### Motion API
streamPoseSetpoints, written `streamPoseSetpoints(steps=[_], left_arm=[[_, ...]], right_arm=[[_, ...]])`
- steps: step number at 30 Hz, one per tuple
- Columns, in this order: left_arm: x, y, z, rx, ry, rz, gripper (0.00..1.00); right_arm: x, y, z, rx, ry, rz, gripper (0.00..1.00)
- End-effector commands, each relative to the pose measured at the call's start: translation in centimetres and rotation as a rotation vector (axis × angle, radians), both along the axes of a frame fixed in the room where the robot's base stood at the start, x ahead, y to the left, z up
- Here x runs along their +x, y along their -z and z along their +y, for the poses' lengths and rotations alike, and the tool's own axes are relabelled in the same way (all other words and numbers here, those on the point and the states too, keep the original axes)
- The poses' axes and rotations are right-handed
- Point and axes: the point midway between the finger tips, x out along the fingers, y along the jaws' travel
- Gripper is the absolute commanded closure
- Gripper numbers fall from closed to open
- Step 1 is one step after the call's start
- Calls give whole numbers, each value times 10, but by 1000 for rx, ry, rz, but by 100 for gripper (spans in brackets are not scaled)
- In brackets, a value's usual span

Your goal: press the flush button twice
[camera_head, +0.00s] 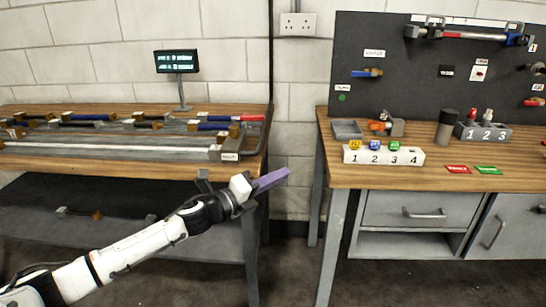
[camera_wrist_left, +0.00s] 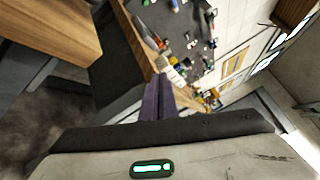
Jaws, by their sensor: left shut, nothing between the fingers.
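A small round green button (camera_head: 342,97) sits low on the left part of the dark back panel (camera_head: 400,80), under a small white label (camera_head: 342,88) too small to read with certainty. I take it for the flush button. My left gripper (camera_head: 286,172) is shut and empty. Its purple fingers point right, in the gap between the two benches and in front of the wall. It is below and left of the green button and well apart from it. The purple fingers also show in the left wrist view (camera_wrist_left: 157,98). My right gripper is not in view.
The right bench (camera_head: 335,175) carries a white numbered block (camera_head: 384,154), a dark cylinder (camera_head: 446,128), a grey numbered holder (camera_head: 484,134) and red and green cards. The left bench (camera_head: 120,167) holds several bars and a small display (camera_head: 176,61). Bare wall shows between the benches.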

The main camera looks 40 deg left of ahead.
Motion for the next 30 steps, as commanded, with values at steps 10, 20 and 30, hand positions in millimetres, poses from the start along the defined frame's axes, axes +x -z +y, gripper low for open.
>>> streamPoseSetpoints(steps=[10,20,30], left_arm=[[-51,111,-52,-456,-72,251,100],[-191,258,-144,-1240,-378,685,100],[-310,315,-213,-1778,-746,937,100]], right_arm=[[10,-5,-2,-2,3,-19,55],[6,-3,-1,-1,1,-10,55],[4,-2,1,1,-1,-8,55]])
